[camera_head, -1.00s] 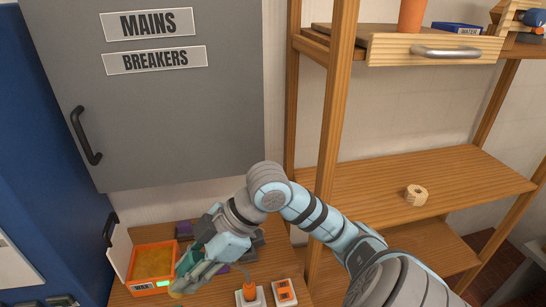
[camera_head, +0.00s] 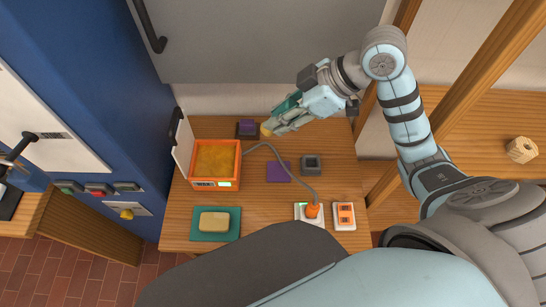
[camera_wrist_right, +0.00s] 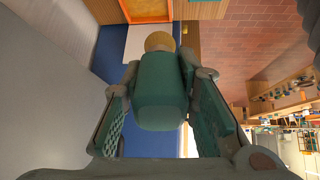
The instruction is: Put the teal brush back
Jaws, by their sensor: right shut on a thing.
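My right gripper (camera_head: 283,116) is shut on the teal brush (camera_head: 288,103) above the back of the bench. The brush's pale yellow tip (camera_head: 266,130) points left in the head view. In the right wrist view the teal brush (camera_wrist_right: 160,92) fills the space between the two fingers of the gripper (camera_wrist_right: 160,76), with its round yellow end (camera_wrist_right: 160,42) beyond them. A dark square holder with a purple block (camera_head: 247,129) stands just left of the tip. A grey square holder with an opening (camera_head: 311,164) stands nearer the front and looks empty. My left gripper is out of view.
An orange wax box (camera_head: 193,184) has its lid open at left. A purple pad (camera_head: 279,172) lies mid-bench. A yellow block (camera_head: 214,222) sits on a teal mat (camera_head: 233,234). A grey cable (camera_head: 295,181) runs to an orange plug (camera_head: 312,210), beside an orange-and-white unit (camera_head: 344,215).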

